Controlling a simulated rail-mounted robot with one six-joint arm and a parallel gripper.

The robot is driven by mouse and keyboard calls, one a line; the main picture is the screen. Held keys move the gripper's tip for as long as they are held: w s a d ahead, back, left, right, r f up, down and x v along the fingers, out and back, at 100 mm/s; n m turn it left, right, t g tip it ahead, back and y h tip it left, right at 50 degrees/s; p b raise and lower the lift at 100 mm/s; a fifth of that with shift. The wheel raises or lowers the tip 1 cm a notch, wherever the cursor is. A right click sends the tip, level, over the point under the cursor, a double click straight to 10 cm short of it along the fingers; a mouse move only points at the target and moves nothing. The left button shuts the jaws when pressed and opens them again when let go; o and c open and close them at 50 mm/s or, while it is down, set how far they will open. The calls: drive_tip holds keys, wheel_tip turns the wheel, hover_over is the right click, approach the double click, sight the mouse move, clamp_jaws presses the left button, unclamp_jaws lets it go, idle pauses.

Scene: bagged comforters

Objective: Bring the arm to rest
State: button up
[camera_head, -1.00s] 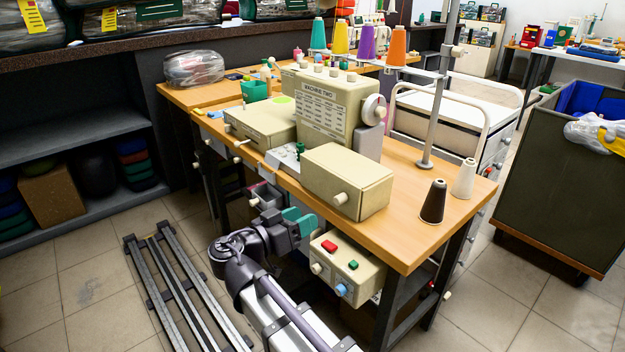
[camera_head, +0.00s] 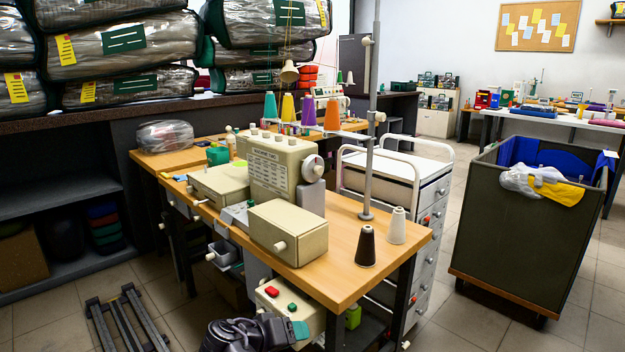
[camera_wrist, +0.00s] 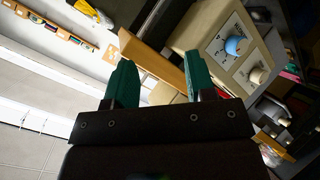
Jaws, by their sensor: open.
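My gripper (camera_head: 300,330) shows at the bottom edge of the head view, low in front of the sewing table (camera_head: 345,285). Its teal fingertip is in front of the lower part of the beige control box (camera_head: 272,296) with red and green buttons. In the wrist view my gripper (camera_wrist: 160,82) has its two teal fingers well apart, with nothing held between them. Most of my arm is below the head picture. Whether the fingers touch the box cannot be told.
The sewing machine (camera_head: 283,170), a beige case (camera_head: 287,232) and thread cones (camera_head: 366,246) are on the table. A drawer cart (camera_head: 428,220) and a dark bin (camera_head: 515,240) stand to the right. Bagged comforters (camera_head: 120,48) fill the upper left. Floor rails (camera_head: 125,325) lie lower left.

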drive_tip(key=s+d+f+g+y, duration=0.4)
drive_tip(key=d+y, duration=0.1)
drive_tip(key=d, duration=0.6)
drive_tip(key=s+d+f+g+y, duration=0.3)
drive_tip(key=d+f+g+y, duration=0.15)
drive_tip(key=d, duration=0.55)
wheel_tip(320, 180, up, 28)
drive_tip(key=p, duration=2.7)
drive_tip(key=shift+d+f+m+t+p, duration=0.2)
drive_tip(key=shift+d+m+t+p, duration=0.15)
drive_tip(key=shift+m+p, duration=0.05)
drive_tip(key=shift+s+h, duration=0.1)
drive_tip(key=shift+h, duration=0.15)
